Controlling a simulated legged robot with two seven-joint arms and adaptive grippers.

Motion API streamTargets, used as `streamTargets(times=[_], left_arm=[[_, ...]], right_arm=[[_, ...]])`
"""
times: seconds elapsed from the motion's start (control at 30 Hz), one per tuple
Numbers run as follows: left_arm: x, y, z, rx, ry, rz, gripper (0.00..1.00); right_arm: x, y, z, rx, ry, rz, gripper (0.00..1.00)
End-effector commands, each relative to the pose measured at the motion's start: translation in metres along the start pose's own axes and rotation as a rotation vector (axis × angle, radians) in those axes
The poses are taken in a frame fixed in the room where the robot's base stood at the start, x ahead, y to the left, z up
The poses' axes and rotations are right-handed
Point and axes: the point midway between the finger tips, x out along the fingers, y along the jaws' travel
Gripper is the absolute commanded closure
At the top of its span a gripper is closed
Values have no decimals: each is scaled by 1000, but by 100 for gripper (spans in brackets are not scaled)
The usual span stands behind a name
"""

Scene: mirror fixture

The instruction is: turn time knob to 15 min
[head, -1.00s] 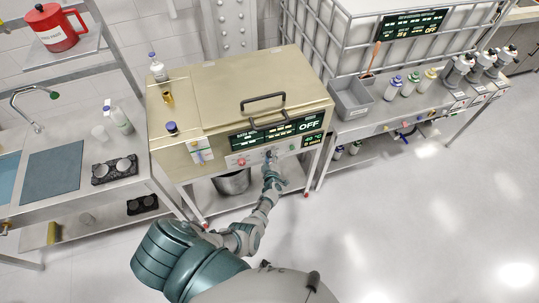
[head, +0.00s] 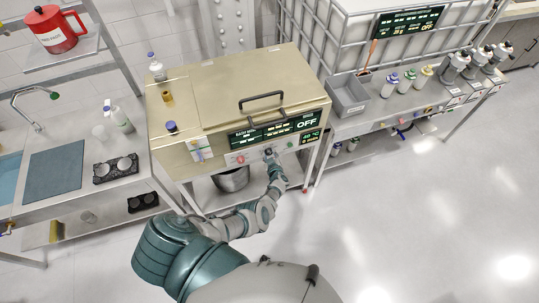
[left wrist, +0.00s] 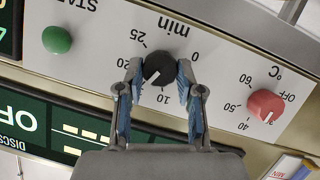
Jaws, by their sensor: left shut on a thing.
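The time knob (left wrist: 159,67) is black and round with a white pointer line, on a panel marked "min". The wrist view shows the panel upside down. The pointer faces lower left, between the 10 mark and a spot covered by a finger. My left gripper (left wrist: 158,72) has its blue-padded fingers on both sides of the knob, shut on it. In the head view, my left gripper (head: 270,156) is at the front panel of the gold bath unit (head: 240,95). My right gripper is not in view.
A red temperature knob (left wrist: 266,105) and a green start button (left wrist: 57,40) flank the time knob. The unit's dark display (head: 306,124) reads OFF. A sink bench (head: 55,172) stands left and a bottle shelf (head: 420,105) right. The floor in front is clear.

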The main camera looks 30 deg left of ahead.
Motion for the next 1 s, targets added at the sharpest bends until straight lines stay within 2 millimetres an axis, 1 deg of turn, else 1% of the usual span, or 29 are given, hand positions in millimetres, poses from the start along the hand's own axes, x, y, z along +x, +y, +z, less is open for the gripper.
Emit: streamTargets(times=[0.03,0.27,0.3,0.37,0.77,0.87,1.0], left_arm=[[-3,0,7,1,-14,2,98],[-3,-1,7,0,-15,2,98],[-3,-1,7,0,-14,2,54],[-2,0,6,0,-13,1,39],[-4,0,3,-3,-4,1,39],[-9,1,4,-3,-5,2,39],[-23,2,4,-6,-4,1,39]], right_arm=[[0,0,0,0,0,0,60],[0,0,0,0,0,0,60],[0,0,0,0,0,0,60],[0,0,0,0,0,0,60],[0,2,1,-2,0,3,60],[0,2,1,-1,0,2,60],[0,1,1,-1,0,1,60]])
